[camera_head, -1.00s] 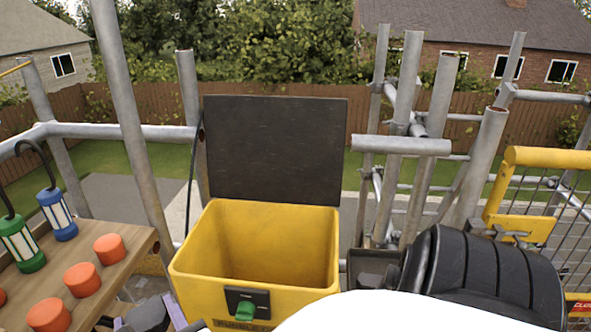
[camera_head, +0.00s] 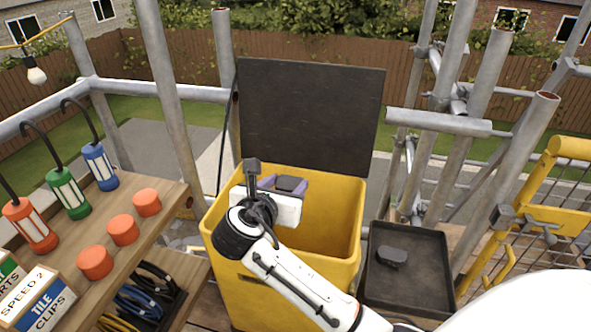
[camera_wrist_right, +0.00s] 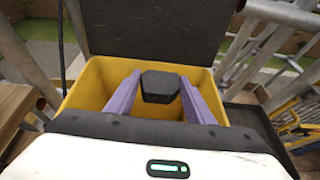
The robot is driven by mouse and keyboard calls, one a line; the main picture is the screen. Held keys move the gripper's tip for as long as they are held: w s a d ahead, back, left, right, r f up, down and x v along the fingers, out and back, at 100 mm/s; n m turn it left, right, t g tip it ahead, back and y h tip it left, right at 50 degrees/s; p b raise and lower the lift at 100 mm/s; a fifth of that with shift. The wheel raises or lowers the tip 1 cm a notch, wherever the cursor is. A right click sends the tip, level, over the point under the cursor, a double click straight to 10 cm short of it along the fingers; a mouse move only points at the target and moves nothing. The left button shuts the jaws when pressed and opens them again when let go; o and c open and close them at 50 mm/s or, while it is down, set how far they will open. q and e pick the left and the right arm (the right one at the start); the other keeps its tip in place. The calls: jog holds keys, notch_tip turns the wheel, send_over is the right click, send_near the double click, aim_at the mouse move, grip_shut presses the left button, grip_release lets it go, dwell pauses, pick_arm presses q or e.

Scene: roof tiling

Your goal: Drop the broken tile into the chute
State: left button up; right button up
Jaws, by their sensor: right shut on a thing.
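The yellow chute (camera_head: 335,262) stands in the middle of the head view, its black lid (camera_head: 310,115) raised behind it. Its open mouth also shows in the right wrist view (camera_wrist_right: 88,88). My right gripper (camera_head: 283,184) is over the mouth, its purple fingers shut on a small dark broken tile (camera_head: 291,184). In the right wrist view the tile (camera_wrist_right: 160,87) sits between the two fingers, with the yellow interior around it. The white gripper body and wrist hide part of the chute's mouth in the head view. My left gripper is not in view.
A black tray (camera_head: 410,296) right of the chute holds another dark piece (camera_head: 391,257). A wooden shelf (camera_head: 165,200) with lanterns and orange pucks stands at left. Scaffold poles (camera_head: 160,75) rise around the chute, with a yellow gate (camera_head: 548,222) at right.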

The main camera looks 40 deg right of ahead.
aim_at(293, 180)
jog(key=shift+m+g+h, duration=0.3)
jog(key=shift+m+g, duration=0.2)
jog(key=shift+m, duration=0.1)
jog(key=x, duration=0.4)
jog(key=shift+w+d+f+p, duration=0.15)
jog(key=shift+w+p, duration=0.15)
jog(key=shift+p, duration=0.1)
jog(key=shift+d+f, duration=0.1)
jog(key=shift+f, duration=1)
notch_tip(293, 180, down, 4)
jog(key=b, duration=0.6)
jog(key=shift+b, duration=0.3)
jog(key=o, duration=1.2)
jog(key=shift+f, duration=0.15)
jog(key=shift+o, duration=0.2)
jog(key=v, duration=1)
jog(key=shift+p, duration=0.45)
